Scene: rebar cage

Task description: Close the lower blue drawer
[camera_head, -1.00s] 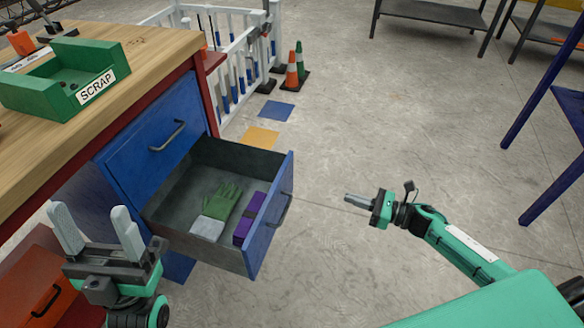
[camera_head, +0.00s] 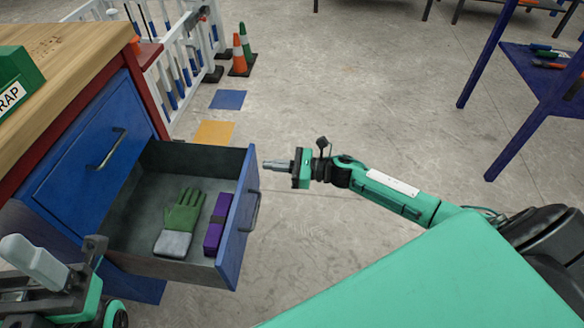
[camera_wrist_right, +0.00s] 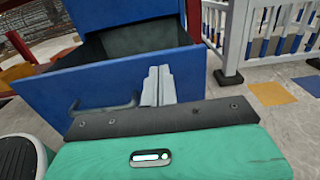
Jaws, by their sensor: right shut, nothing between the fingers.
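The lower blue drawer (camera_head: 238,225) stands pulled out of the cabinet. Its front shows in the wrist view (camera_wrist_right: 115,80), with a grey handle (camera_wrist_right: 100,106). Inside lie a green and grey glove (camera_head: 182,218) and a purple box (camera_head: 217,225). My right gripper (camera_head: 266,164) is shut and empty. Its tips point at the outside of the drawer front, near its far end. In the wrist view its fingers (camera_wrist_right: 158,86) stand right of the handle; I cannot tell whether they touch. My left gripper (camera_head: 35,262) is at the lower left, only one finger in view.
The upper blue drawer (camera_head: 90,150) is shut under the wooden worktop (camera_head: 70,60). A white fence (camera_head: 180,65) and cones (camera_head: 240,55) stand behind. A blue shelf (camera_head: 545,75) stands at the right.

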